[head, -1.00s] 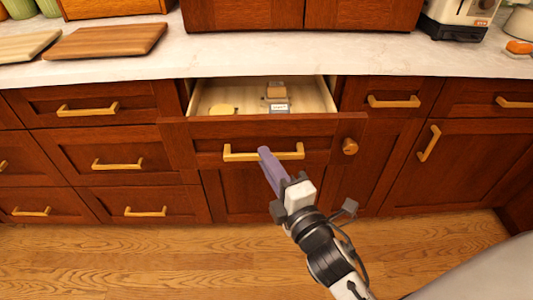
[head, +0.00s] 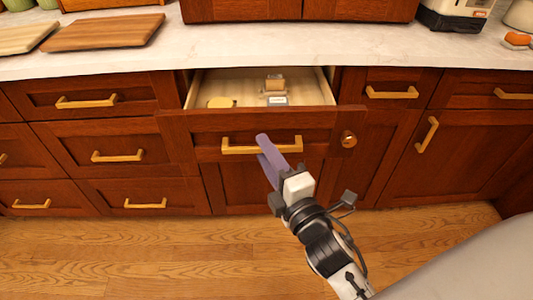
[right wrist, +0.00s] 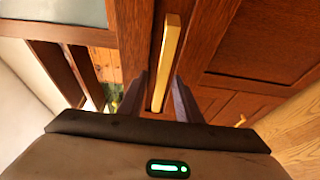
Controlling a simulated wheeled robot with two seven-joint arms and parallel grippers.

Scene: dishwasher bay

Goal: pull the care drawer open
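The care drawer (head: 265,130) stands part-way open below the counter, with its inside showing from above. Its brass bar handle (head: 235,147) is on the drawer front. My right gripper (head: 262,148) is at the middle of the handle, its purple fingers parted. In the right wrist view the handle (right wrist: 167,55) runs between the two fingers of the right gripper (right wrist: 166,85), with a gap beside it. My left gripper is in neither view now.
Cutting boards (head: 105,32) lie on the counter (head: 270,48). The wooden floor (head: 130,255) is clear.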

